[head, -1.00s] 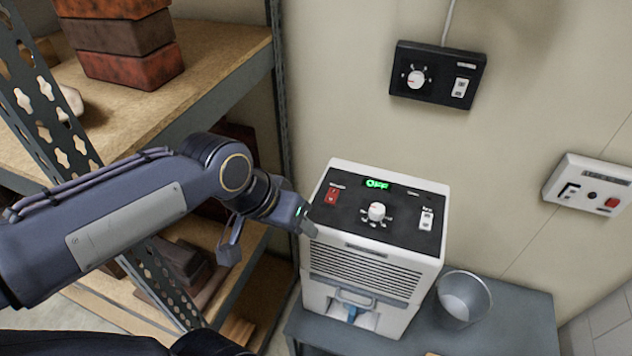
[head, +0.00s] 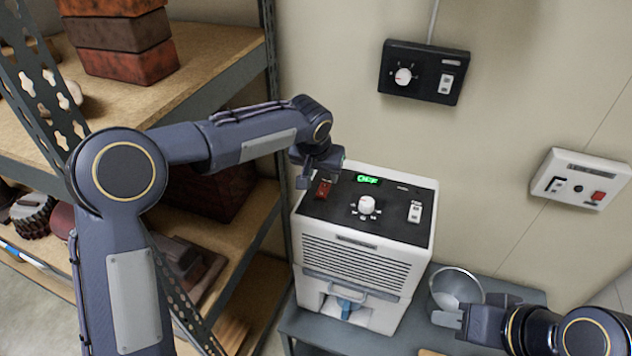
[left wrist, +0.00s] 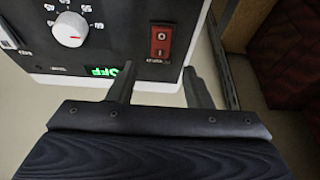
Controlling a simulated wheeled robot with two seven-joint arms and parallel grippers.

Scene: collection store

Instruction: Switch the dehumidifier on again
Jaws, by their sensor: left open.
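The white dehumidifier (head: 355,262) stands on a grey table. Its black top panel has a green display (head: 368,180) reading OFF, a white dial (head: 366,205), a white switch (head: 415,211) and a red rocker switch (head: 323,189) at the left. My left gripper (head: 317,174) is open and empty over the panel's back left corner, close to the red switch. In the left wrist view, the red switch (left wrist: 161,41) lies ahead of the gap between the open fingers (left wrist: 160,78), apart from them. My right gripper (head: 451,318) is at the bucket's front; its jaws are unclear.
A metal bucket (head: 457,287) stands on the table (head: 300,322) right of the dehumidifier. A black control box (head: 424,72) and a white one (head: 582,180) hang on the wall. Shelving (head: 215,75) with stacked boxes (head: 125,45) stands close on the left.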

